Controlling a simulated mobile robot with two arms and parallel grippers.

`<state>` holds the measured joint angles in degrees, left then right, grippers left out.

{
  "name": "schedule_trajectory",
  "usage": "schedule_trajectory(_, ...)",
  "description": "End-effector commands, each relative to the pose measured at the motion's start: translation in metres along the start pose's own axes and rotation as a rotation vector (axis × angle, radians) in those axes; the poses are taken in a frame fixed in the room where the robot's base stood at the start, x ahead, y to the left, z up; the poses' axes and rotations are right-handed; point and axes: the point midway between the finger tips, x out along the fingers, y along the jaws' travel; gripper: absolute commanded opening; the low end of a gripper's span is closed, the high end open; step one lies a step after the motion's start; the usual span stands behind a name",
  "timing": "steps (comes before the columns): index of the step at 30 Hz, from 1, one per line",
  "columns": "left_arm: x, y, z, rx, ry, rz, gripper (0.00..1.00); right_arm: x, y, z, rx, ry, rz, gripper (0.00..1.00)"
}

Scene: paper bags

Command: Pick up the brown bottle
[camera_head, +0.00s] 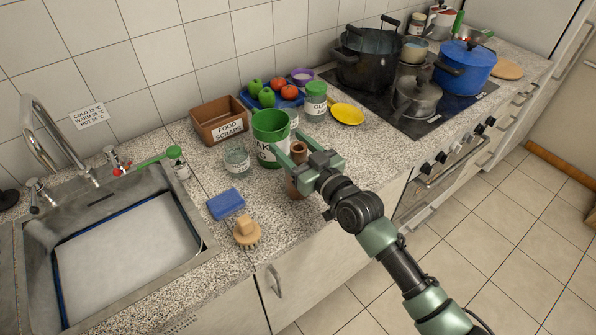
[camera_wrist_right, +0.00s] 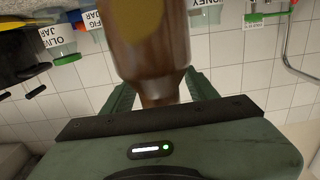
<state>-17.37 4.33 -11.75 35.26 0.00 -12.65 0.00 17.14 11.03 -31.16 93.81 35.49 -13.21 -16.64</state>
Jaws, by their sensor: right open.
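The brown bottle (camera_head: 298,187) stands on the speckled counter near its front edge, beside the green container (camera_head: 271,128). My right gripper (camera_head: 286,147) is open at the bottle's upper part, with a finger on either side. In the right wrist view, the brown bottle (camera_wrist_right: 150,45) fills the upper middle and its narrower end reaches between the open green fingers. I cannot tell whether the fingers touch it. In the head view the gripper hides part of the bottle. My left gripper is not in view.
A glass jar (camera_head: 236,162), blue sponge (camera_head: 226,204) and brush (camera_head: 246,231) are left of the bottle. A food scraps box (camera_head: 219,120) and a green-lidded jar (camera_head: 315,99) stand behind. The sink (camera_head: 125,255) is at left, the pots on the stove at upper right.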

Motion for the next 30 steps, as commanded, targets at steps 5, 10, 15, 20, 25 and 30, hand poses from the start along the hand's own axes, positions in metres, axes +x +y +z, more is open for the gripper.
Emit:
schedule_trajectory(5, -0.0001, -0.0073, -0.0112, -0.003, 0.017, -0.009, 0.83, 0.0017, -0.0003, 0.0009, 0.000, -0.001, 0.000, 0.58)
schedule_trajectory(10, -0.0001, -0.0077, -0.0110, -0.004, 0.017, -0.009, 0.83, 0.0015, -0.0002, 0.0008, 0.000, -0.001, 0.000, 0.30)
schedule_trajectory(15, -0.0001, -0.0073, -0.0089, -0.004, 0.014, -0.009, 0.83, 0.0014, -0.0001, 0.0012, 0.000, -0.002, 0.000, 0.00)
schedule_trajectory(20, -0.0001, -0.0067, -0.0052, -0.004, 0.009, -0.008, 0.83, 0.0013, -0.0001, 0.0019, 0.001, -0.003, 0.000, 0.00)
schedule_trajectory(25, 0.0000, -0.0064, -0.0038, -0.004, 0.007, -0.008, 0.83, 0.0011, -0.0001, 0.0027, 0.001, -0.005, 0.000, 0.00)
schedule_trajectory(30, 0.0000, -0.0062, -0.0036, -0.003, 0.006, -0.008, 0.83, 0.0010, -0.0001, 0.0034, 0.001, -0.006, 0.000, 0.00)
